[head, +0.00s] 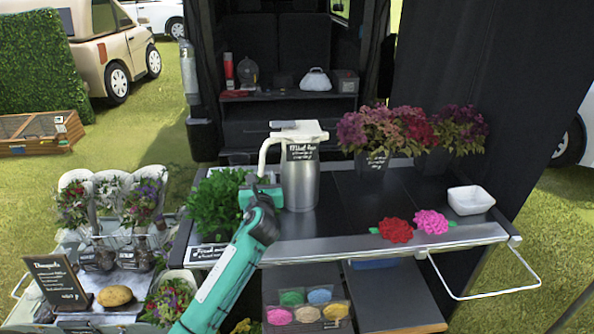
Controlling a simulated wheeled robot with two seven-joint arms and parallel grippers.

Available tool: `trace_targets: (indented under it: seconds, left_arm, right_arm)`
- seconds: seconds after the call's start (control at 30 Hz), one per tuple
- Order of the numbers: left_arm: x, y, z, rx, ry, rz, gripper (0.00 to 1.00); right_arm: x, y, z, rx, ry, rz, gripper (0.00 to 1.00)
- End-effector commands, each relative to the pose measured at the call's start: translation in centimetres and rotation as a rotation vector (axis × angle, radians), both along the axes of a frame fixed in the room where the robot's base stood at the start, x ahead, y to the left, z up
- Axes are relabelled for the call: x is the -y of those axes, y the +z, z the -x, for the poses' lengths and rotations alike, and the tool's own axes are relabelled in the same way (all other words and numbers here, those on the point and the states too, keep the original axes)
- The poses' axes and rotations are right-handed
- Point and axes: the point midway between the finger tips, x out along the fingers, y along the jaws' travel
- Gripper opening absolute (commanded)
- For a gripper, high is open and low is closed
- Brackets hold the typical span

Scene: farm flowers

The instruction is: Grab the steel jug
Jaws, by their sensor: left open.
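The steel jug (300,183) stands upright on the dark table, left of its middle. It has a silver body, a pale lid, a white handle on its left side and a small black label. My left gripper (262,180) is at the end of the teal arm, just left of the jug, close to the handle's lower part. It is open, and its fingertips are partly hidden. I cannot tell whether it touches the jug. My right gripper is not in view.
A leafy green plant (215,203) stands left of my gripper. Purple flowers in a dark pot (374,162), red (396,230) and pink flowers (431,222) and a white bowl (470,200) are to the right. The dark tabletop (345,205) right of the jug is clear.

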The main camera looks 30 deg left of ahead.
Motion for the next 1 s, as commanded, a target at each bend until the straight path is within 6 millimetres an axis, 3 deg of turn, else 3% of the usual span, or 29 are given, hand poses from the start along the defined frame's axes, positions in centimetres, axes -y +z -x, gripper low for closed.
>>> trace_targets:
  seconds: [0.13,0.3,0.4,0.8,1.0]
  left_arm:
    - [-1.0,0.1,-1.7,0.000,0.002,-0.002,0.45]
    - [-2.7,0.1,-4.5,0.000,0.002,0.000,0.45]
    - [-3.6,0.0,-5.8,0.000,0.002,0.000,0.45]
    - [-5.1,-0.2,-8.4,0.000,0.002,0.002,0.45]
    - [-6.4,-0.4,-10.6,0.001,0.002,0.001,0.45]
  right_arm:
    - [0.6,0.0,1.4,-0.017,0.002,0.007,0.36]
    - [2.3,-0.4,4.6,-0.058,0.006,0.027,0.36]
    - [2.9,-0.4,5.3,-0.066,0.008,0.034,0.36]
    - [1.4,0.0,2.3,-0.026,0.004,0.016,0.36]
    - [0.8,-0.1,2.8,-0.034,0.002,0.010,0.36]
